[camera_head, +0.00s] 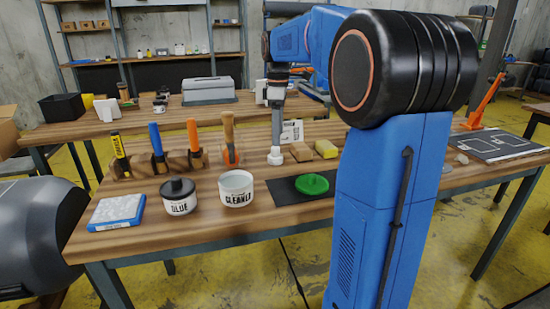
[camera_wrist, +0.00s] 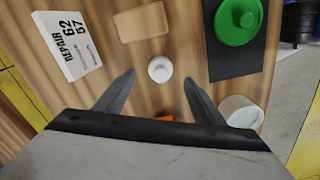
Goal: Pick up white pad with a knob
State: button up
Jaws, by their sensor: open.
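My gripper (camera_wrist: 159,80) is open and empty, pointing down, with one finger on each side of the view. In the head view the gripper (camera_head: 277,135) hangs above the pad. I cannot tell the exact gap between them.
A green knobbed disc (camera_head: 312,184) lies on the dark mat (camera_head: 284,193). A white cleaner tub (camera_head: 236,189) and a black-lidded glue jar (camera_head: 179,197) stand in front.

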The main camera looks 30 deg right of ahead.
aim_at(276, 151)
notch_tip(276, 151, down, 2)
jog(key=shift+f, duration=0.1)
jog(key=shift+w+a+f, duration=0.1)
jog(key=shift+a+f, duration=0.05)
jog(key=shift+f, duration=1.2)
jog(key=shift+a+f, duration=0.15)
jog(key=shift+f, duration=1.15)
jog(key=c, duration=1.2)
